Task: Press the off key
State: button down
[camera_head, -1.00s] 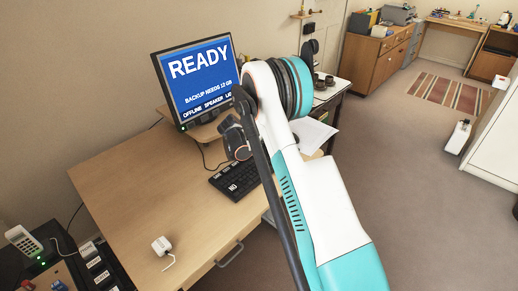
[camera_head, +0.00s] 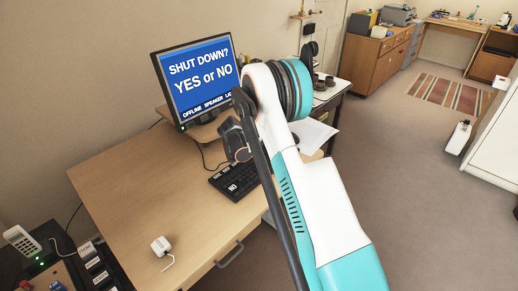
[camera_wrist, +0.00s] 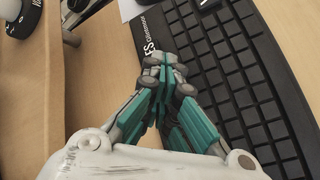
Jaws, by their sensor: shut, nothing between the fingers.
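The black keyboard (camera_head: 228,181) lies on the desk in the head view, partly hidden behind my arm; a key at its near end reads "NO". In the wrist view the keyboard (camera_wrist: 240,75) fills the right side. My gripper (camera_wrist: 168,72) is shut and empty, its fingertips over the keyboard's left edge, beside white lettering ending in "ES". I cannot tell whether the tips touch it. No key marked off is legible. The monitor (camera_head: 198,65) reads "SHUT DOWN? YES or NO", with a cut-off line beginning "OFFLINE SPEAKER" below.
The wooden desk (camera_head: 140,200) is mostly clear left of the keyboard. A small white block with a cord (camera_head: 161,246) sits near its front edge. White paper (camera_head: 312,134) lies behind my arm.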

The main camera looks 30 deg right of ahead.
aim_at(260, 149)
dwell(0.4)
jog(key=shift+r+p, duration=0.35)
jog(key=shift+r, duration=0.5)
jog(key=shift+r, duration=0.1)
jog(key=shift+r+p, duration=1.2)
jog(key=shift+r, duration=1.2)
